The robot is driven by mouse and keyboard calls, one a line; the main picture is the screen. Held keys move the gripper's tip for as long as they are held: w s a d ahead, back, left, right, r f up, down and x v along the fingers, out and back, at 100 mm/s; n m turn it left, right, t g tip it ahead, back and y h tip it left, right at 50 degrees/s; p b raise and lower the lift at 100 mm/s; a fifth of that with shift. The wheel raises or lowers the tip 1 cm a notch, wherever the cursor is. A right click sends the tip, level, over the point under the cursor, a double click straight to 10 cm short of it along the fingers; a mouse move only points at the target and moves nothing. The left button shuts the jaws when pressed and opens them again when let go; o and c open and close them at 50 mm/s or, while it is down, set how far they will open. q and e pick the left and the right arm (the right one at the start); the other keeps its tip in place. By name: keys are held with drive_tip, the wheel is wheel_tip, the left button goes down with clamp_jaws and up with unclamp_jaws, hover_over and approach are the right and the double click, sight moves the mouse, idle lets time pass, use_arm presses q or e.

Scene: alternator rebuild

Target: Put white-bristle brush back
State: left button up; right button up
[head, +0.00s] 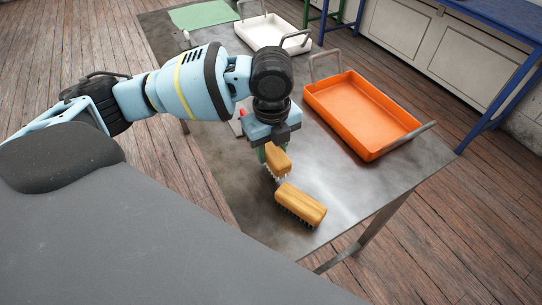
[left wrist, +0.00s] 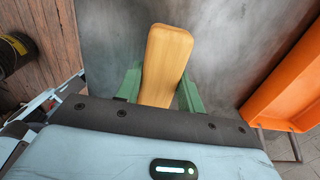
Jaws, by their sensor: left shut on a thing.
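My left gripper (head: 271,154) is shut on a wooden-handled brush (head: 279,160) with pale, white-looking bristles pointing down. I cannot tell for sure whether the bristles touch the table. In the left wrist view, the plain wooden back of the brush (left wrist: 165,62) stands between the two green fingers of the left gripper (left wrist: 160,92). A second wooden brush (head: 302,204) with dark bristles lies bristles down on the metal table (head: 350,185), just nearer and to the right of the held one. My right gripper is in neither view.
An orange tray (head: 374,147) with wire handles stands on the right of the table. A white tray (head: 258,43) and a green mat (head: 205,15) are farther back. A small red thing (head: 241,113) shows partly behind my gripper. Bare metal lies between the brushes and orange tray.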

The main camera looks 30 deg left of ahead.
sight(271, 157)
use_arm(q)
wheel_tip(271, 157, down, 3)
drive_tip(key=shift+s+r, duration=0.1)
drive_tip(key=shift+f, duration=0.2)
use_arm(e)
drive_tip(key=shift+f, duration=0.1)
use_arm(q)
drive_tip(key=shift+f, duration=0.15)
drive_tip(key=o, duration=0.9)
drive_tip(key=shift+r, duration=0.25)
wheel_tip(271, 157, up, 10)
drive_tip(key=shift+r+p, duration=0.15)
drive_tip(key=shift+p, duration=0.4)
drive_tip(key=shift+r, duration=0.75)
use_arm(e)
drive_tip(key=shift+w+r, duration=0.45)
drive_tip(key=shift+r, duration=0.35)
